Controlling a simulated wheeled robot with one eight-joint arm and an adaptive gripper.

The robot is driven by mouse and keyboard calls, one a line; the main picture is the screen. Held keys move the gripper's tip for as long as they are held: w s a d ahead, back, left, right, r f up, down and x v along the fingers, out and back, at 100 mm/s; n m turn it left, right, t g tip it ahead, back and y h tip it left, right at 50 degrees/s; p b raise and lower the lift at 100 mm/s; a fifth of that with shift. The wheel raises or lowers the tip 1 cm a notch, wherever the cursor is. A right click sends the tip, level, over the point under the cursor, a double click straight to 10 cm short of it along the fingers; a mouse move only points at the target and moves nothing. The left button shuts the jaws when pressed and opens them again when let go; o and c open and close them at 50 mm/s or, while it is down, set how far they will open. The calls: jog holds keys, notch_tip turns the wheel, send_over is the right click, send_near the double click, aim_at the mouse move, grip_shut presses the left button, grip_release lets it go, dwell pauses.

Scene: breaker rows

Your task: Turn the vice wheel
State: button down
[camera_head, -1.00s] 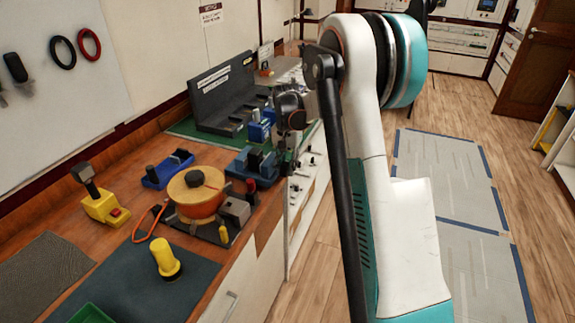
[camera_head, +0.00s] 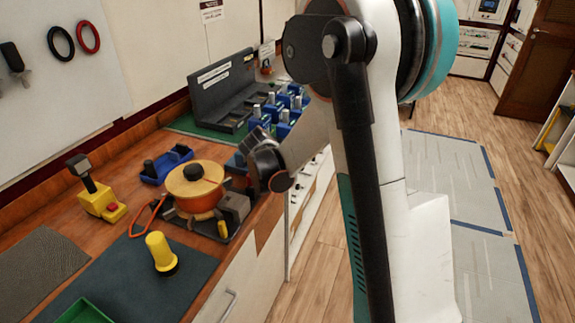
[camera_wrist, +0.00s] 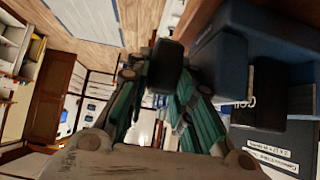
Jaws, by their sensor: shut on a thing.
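The blue vice (camera_head: 234,166) stands at the bench's front edge, right of the round orange-and-tan drum, and my arm hides most of it in the head view. In the wrist view a large dark blue body (camera_wrist: 240,60), which seems to be the vice, fills the right side. My gripper (camera_wrist: 163,82) has its teal-padded fingers closed around a black rounded piece (camera_wrist: 166,62), apparently the vice wheel's handle. The rest of the wheel cannot be made out. In the head view my wrist is over the vice and the fingers are hidden.
The drum (camera_head: 195,182) and a grey block (camera_head: 235,207) stand close to my wrist. Several blue breakers (camera_head: 282,112) and a grey rack (camera_head: 222,92) are behind. The floor at right is clear.

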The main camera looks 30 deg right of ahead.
jog(key=shift+s+a+f+t+h+b, duration=0.1)
jog(key=shift+a+t+h+b, duration=0.1)
jog(key=shift+t+h+b, duration=0.65)
jog(key=shift+s+h+b, duration=0.1)
jog(key=shift+h+b, duration=0.15)
jog(key=shift+b, duration=0.1)
jog(key=c, duration=1.7)
grip_release()
